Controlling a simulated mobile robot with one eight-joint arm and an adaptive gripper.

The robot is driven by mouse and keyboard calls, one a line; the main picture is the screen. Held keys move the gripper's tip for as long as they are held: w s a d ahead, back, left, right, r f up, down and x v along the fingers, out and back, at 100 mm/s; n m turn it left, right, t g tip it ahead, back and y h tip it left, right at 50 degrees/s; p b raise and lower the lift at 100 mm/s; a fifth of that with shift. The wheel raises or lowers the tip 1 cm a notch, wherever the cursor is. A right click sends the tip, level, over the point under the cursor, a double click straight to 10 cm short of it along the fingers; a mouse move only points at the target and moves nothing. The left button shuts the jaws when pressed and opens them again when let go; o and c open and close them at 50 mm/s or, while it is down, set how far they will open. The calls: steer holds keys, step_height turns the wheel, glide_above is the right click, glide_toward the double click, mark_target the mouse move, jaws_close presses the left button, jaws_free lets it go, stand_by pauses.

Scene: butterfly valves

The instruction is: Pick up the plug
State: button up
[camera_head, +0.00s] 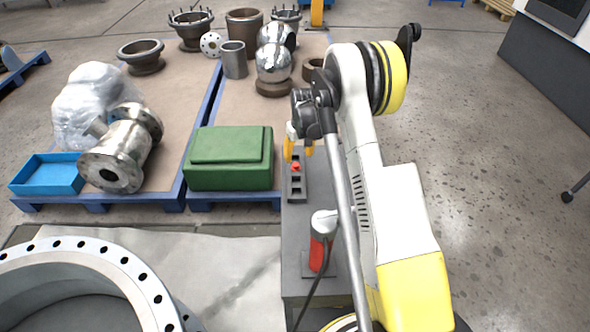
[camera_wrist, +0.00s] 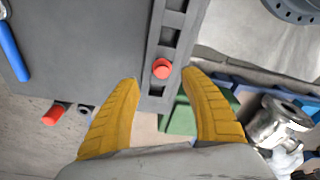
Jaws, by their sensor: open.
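A small red plug (camera_head: 296,167) sits in a dark slotted holder (camera_head: 297,187) on top of a grey box. In the wrist view, the round red top of the plug (camera_wrist: 161,68) shows between my yellow fingertips, near one end of the holder (camera_wrist: 172,38). My gripper (camera_head: 298,152) is open, with its fingers pointing down over the holder. In the wrist view, the fingers (camera_wrist: 160,80) stand on both sides of the plug with a gap to each. I cannot tell how high they are above it.
A red and white cylinder (camera_head: 318,249) with a dark cable stands on the near part of the grey box (camera_head: 300,278). A green box (camera_head: 230,160) lies on a blue-edged pallet to the left. A large flanged ring (camera_head: 85,246) lies front left. Open floor is at right.

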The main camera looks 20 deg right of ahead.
mark_target(296, 164)
steer(key=f+b, duration=0.1)
steer(key=f, duration=0.1)
steer(key=w+f+b, duration=0.1)
steer(key=f, duration=0.1)
steer(key=f+b, duration=0.1)
steer(key=f, duration=0.1)
steer(key=shift+w+a+f, duration=0.15)
steer(key=shift+w+f, duration=0.1)
steer(key=shift+r, duration=0.1)
steer(key=shift+c, duration=0.6)
steer(key=c, duration=0.9)
